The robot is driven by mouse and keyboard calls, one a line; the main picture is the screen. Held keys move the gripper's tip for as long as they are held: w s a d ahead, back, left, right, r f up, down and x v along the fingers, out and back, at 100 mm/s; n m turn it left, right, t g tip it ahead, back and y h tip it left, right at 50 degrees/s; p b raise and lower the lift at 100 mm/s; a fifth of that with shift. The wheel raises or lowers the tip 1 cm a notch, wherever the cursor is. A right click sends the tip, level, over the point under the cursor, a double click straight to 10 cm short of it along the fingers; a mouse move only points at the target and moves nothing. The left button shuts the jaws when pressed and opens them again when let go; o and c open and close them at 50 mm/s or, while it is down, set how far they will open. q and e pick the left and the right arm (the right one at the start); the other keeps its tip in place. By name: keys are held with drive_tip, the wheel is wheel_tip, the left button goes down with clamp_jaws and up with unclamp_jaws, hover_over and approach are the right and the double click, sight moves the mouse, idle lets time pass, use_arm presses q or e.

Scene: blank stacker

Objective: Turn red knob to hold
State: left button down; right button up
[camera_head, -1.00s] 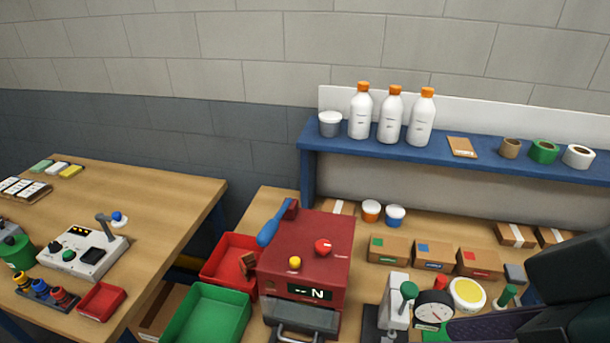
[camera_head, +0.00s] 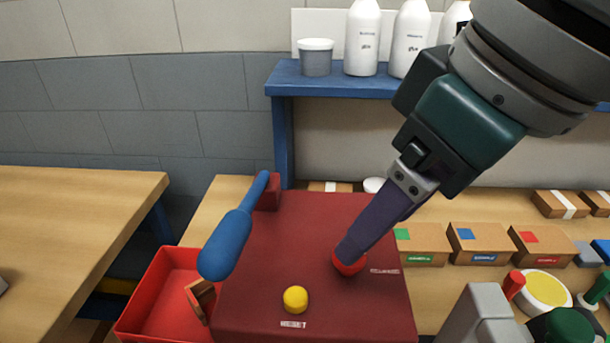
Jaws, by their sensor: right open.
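The red knob (camera_head: 349,265) is on the top face of the dark red machine (camera_head: 315,225), right of the yellow button (camera_head: 295,299). My right gripper (camera_head: 352,247) reaches down from the upper right, with its fingertips at the knob. The fingers cover the knob's upper part, so its pointer is hidden. The right gripper is open; I cannot tell whether the fingers touch the knob. A small label beside the knob is too blurred to read. The left gripper is not in view.
A blue lever (camera_head: 232,235) rises at the machine's left side. A red bin (camera_head: 152,302) stands left of it. Small cartons (camera_head: 480,243) sit to the right on the bench. A blue shelf (camera_head: 335,84) with white bottles (camera_head: 362,40) is behind.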

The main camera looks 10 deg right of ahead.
drive_tip(key=x, duration=0.5)
drive_tip(key=shift+w+a+f, duration=0.1)
drive_tip(key=shift+f, duration=0.05)
clamp_jaws()
idle(0.4)
